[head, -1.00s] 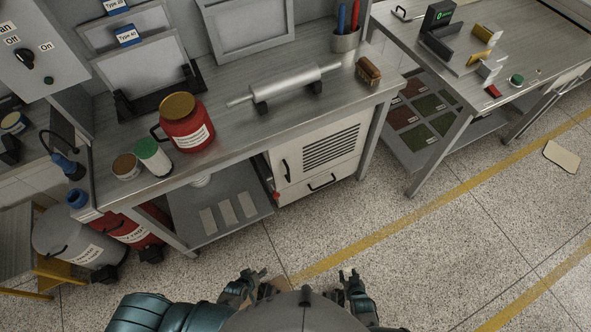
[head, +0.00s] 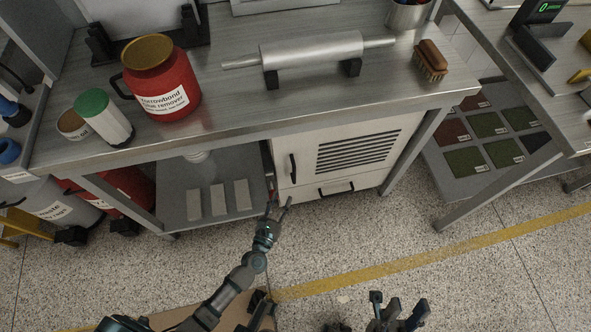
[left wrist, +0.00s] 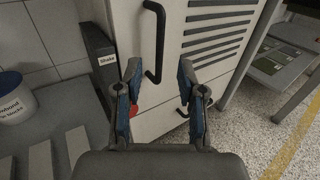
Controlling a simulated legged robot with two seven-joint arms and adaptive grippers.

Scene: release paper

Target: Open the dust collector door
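The dust collector is a cream cabinet (head: 330,150) with dark louvre slots, under the workbench. Its door has a black vertical handle (head: 293,167) on the left, also seen in the left wrist view (left wrist: 158,45). A second black handle (head: 336,188) lies across the lower panel. The door looks shut. My left gripper (head: 279,204) is open and empty in front of the cabinet, below the vertical handle in the head view. In the left wrist view its fingers (left wrist: 158,68) point toward that handle, apart from it. My right gripper (head: 398,302) is open and empty at the bottom, over the floor.
The bench top (head: 225,110) above holds a red jar (head: 165,85), a roller (head: 315,50) and a brush (head: 431,62). A low shelf (head: 173,195) with pale strips lies left of the cabinet. A bench leg (head: 415,145) stands to its right.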

